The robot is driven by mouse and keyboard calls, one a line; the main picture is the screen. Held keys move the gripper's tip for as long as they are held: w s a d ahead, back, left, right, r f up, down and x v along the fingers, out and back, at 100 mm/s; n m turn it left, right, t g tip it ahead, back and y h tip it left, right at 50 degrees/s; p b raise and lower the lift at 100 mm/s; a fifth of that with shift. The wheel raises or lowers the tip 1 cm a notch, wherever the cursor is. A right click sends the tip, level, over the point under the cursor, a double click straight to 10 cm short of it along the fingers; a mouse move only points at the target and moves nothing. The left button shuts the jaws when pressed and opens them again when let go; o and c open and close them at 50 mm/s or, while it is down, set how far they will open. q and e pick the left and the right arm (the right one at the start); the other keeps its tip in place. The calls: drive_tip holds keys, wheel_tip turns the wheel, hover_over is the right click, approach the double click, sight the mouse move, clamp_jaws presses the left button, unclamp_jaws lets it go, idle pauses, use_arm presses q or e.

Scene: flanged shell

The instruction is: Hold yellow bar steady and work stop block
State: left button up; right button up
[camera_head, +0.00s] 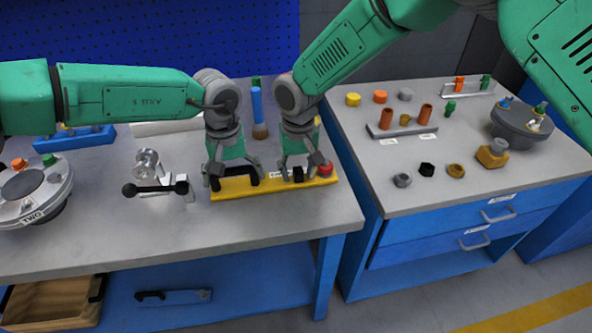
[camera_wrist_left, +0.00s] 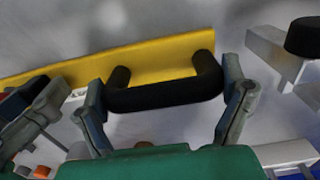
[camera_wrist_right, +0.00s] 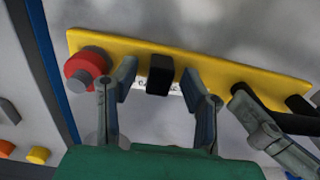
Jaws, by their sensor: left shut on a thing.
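The yellow bar (camera_head: 230,192) lies on the left bench near its right end, with a black handle (camera_wrist_left: 165,97), a small black block (camera_wrist_right: 160,75) and a red knob (camera_wrist_right: 87,68) on it. My left gripper (camera_head: 237,176) is shut on the black handle, its fingers at the handle's two ends. My right gripper (camera_head: 298,173) is over the bar's right part. In the right wrist view its fingers stand apart on either side of the black block, with gaps showing. A white label behind the block is partly hidden.
A metal fixture with a black lever (camera_head: 155,188) stands left of the bar. A round unit (camera_head: 30,195) sits at far left. A blue-handled tool (camera_head: 257,105) stands behind the grippers. The right bench (camera_head: 450,190) holds several small parts. Bare bench lies in front of the bar.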

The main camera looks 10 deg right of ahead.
sight(298, 170)
wheel_tip(298, 170, up, 12)
idle(0.7)
drive_tip(key=shift+o, duration=0.9)
wheel_tip(298, 170, down, 12)
drive_tip(key=n, duration=1.8)
